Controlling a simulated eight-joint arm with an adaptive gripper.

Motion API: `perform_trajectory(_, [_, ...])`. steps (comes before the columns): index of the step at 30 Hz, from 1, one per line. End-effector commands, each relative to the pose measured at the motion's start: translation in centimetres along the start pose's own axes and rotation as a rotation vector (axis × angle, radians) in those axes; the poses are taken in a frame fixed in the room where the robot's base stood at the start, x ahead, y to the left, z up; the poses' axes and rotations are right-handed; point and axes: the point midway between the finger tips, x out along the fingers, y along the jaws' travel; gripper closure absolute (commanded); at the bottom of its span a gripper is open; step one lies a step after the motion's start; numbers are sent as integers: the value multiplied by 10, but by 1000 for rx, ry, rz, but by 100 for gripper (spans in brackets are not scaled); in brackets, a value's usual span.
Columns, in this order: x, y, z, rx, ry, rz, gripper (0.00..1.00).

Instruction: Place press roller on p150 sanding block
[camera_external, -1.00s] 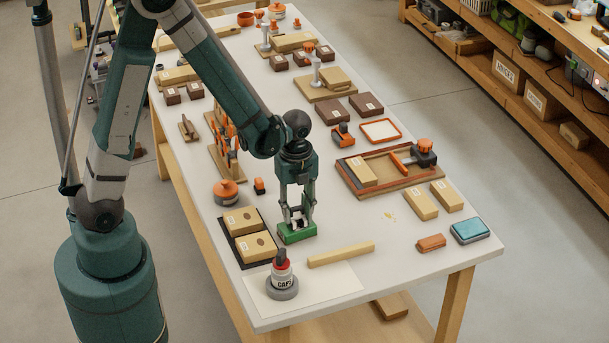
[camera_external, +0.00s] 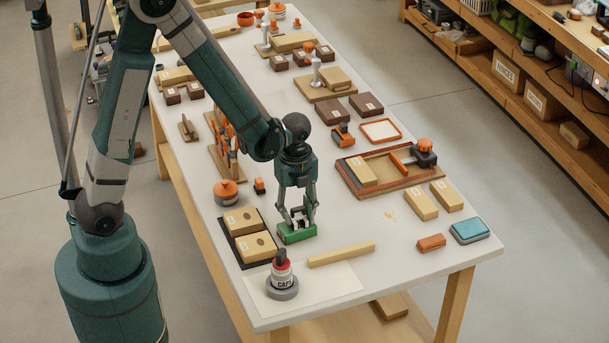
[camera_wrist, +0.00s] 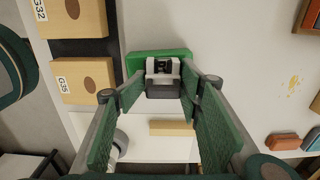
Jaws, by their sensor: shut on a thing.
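A green block (camera_external: 297,235) lies on the table below my gripper (camera_external: 298,215); I take it to be the P150 sanding block, but no label is readable. It also shows in the wrist view (camera_wrist: 140,60). A small white and dark piece, which may be the press roller (camera_wrist: 163,78), sits between my fingers in the wrist view. It is right over the front edge of the green block and looks in contact with it, though the contact is partly hidden. My gripper is shut on this piece, with its fingers pointing straight down.
Two tan blocks (camera_external: 241,219) on a dark tray stand left of the green block. A wood-framed tray (camera_external: 390,169) stands to the right. Bare table lies just right of my gripper.

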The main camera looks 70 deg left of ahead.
Motion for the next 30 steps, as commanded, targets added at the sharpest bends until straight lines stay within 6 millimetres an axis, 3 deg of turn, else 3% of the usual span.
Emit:
perform_trajectory(17, [0,2,0,0,0,3,57])
perform_trajectory(30, [-25,1,0,0,0,3,57])
